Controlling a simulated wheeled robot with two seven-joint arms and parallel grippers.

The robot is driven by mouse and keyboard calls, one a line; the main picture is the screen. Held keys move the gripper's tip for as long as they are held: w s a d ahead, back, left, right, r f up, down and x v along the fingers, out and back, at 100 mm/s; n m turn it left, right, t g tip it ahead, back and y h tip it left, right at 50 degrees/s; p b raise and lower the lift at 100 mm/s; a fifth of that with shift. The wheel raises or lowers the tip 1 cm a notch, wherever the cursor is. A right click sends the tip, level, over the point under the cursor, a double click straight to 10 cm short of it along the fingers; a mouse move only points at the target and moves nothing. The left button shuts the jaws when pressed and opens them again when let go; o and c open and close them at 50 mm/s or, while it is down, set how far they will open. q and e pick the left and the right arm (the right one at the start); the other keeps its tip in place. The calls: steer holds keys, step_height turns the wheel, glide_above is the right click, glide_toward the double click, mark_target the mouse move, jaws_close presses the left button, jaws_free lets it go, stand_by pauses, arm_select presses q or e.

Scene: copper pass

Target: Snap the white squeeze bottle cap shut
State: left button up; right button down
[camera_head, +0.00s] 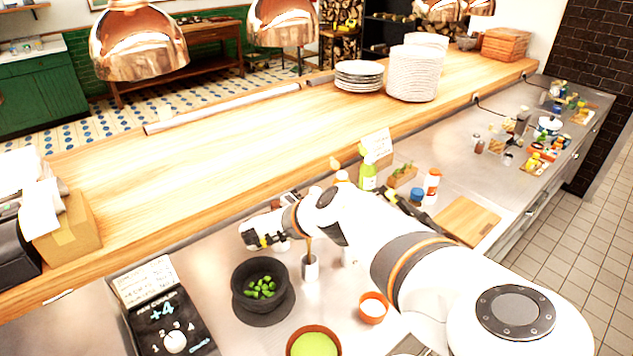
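My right arm comes in from the lower right and reaches left over the steel counter. Its gripper (262,241) is at the counter's back edge, behind the black bowl; its fingers are small and partly hidden, so I cannot tell whether they are open or shut. My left gripper is not in view. A white bottle with an orange-red top (432,185) stands to the right, beyond my arm. I cannot tell whether it is the squeeze bottle of the task, or how its cap stands. Small pale objects near the gripper are partly hidden and not clear.
A black bowl (244,287) of green pieces, an orange bowl of green contents (314,345) and a small orange-rimmed cup (373,308) stand on the counter. A green bottle (368,176) stands behind my arm. A cutting board (467,220) lies to the right. Copper lamps (138,45) hang above.

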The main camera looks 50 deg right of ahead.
steer(key=shift+f, duration=0.1)
stand_by(0.4)
steer(key=c, duration=1.6)
jaws_free()
steer(key=shift+c, duration=0.2)
steer(key=w+a+b, duration=0.1)
steer(key=a, duration=1.1)
steer(key=shift+w+b, duration=0.15)
steer(key=shift+b, duration=0.15)
steer(key=shift+a+f, duration=0.1)
